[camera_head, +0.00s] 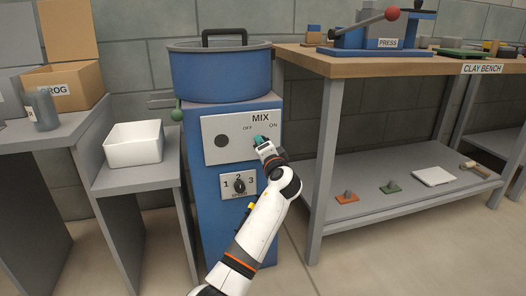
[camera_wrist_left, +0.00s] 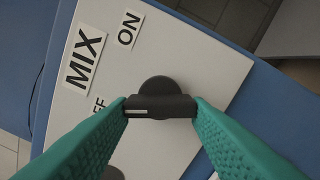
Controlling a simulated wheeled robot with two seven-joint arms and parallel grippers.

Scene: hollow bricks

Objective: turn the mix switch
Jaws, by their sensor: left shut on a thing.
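The mix switch (camera_wrist_left: 160,90) is a black round knob with a raised bar on a white panel (camera_head: 212,155) marked MIX, OFF and ON. The panel is on the front of the blue mixer (camera_head: 195,165). My left gripper (camera_head: 260,141) is at the switch and mostly hides it in the head view. In the left wrist view its two teal fingers (camera_wrist_left: 160,108) are shut on the bar's ends. The bar's white mark is at its left end, toward the partly covered OFF label (camera_wrist_left: 100,105). My right gripper is not in view.
Below the panel is a speed dial (camera_head: 239,186) marked 1, 2, 3. A dark round part (camera_head: 222,141) sits left of the switch. A white bin (camera_head: 134,145) stands on a shelf to the left. The clay bench (camera_head: 400,66) stands close on the right.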

